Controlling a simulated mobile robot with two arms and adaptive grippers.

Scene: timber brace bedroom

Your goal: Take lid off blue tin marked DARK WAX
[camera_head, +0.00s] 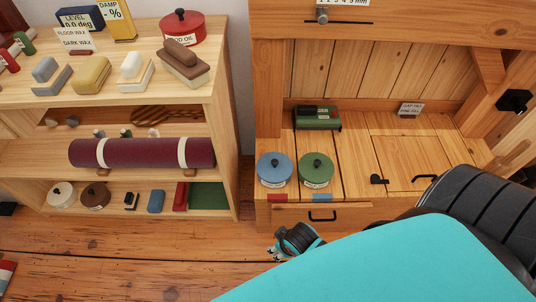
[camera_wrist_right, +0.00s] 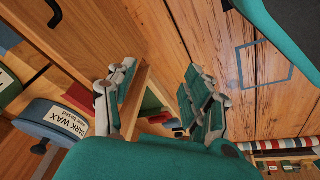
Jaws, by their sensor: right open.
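The blue tin (camera_head: 274,170) stands on the bench top at its left front, with its round lid on and a dark knob in the lid's middle. In the right wrist view the blue tin (camera_wrist_right: 50,117) shows tilted at the left, with a white label reading DARK WAX. A green tin (camera_head: 316,171) of similar shape stands close to its right. My right gripper (camera_head: 278,248) is below and in front of the bench's front edge, apart from the tin. In the wrist view its fingers (camera_wrist_right: 158,72) are spread and empty. My left gripper is not in view.
A drawer with a black handle (camera_head: 322,216) is under the tins. A dark green box (camera_head: 317,118) stands behind them. A shelf unit (camera_head: 226,150) with a red tin (camera_head: 183,29) stands at the left. My turquoise arm covers the lower right.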

